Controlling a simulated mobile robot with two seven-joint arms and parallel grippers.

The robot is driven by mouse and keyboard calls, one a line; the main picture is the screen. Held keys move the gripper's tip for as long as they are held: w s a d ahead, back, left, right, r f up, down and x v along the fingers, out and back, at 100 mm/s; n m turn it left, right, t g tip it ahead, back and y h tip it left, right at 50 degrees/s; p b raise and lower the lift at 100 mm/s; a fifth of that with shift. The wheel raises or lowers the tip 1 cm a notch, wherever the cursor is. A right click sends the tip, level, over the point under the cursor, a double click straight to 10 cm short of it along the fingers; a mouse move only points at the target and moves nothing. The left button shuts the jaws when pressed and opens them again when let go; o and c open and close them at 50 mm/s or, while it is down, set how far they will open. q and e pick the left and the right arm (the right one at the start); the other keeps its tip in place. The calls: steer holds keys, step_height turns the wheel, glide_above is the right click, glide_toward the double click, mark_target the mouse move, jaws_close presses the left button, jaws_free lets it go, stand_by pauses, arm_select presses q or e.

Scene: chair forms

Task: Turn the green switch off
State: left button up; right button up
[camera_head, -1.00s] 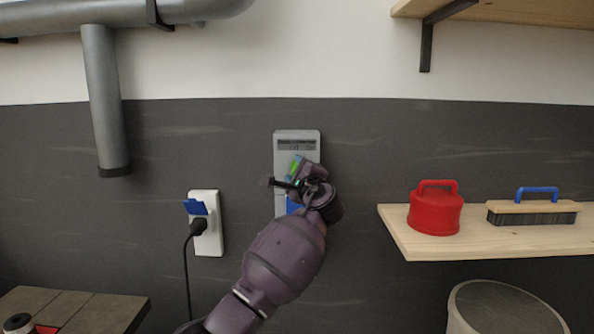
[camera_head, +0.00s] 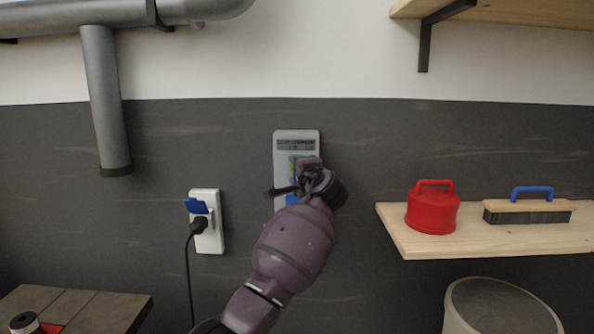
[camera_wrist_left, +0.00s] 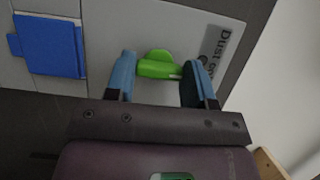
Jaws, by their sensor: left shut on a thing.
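The green switch (camera_wrist_left: 158,67) sits on a light grey wall panel (camera_head: 297,136), which also shows in the left wrist view (camera_wrist_left: 190,28). In the left wrist view my left gripper (camera_wrist_left: 162,62) has its two blue-grey fingers on either side of the green switch and is shut on it. In the head view my left gripper (camera_head: 306,168) is in front of the panel and hides most of the switch. My right gripper is in neither view.
A blue flap (camera_wrist_left: 50,45) is beside the switch on the panel. A white socket (camera_head: 207,240) with a plugged-in black cable is to the left. A wooden shelf (camera_head: 420,249) on the right bears a red lidded container (camera_head: 432,213) and a brush (camera_head: 528,212). A bin (camera_head: 500,310) stands below.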

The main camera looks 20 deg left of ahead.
arm_select(q)
steer(key=shift+f, duration=0.1)
steer(key=o, duration=0.9)
steer(key=v, duration=1.1)
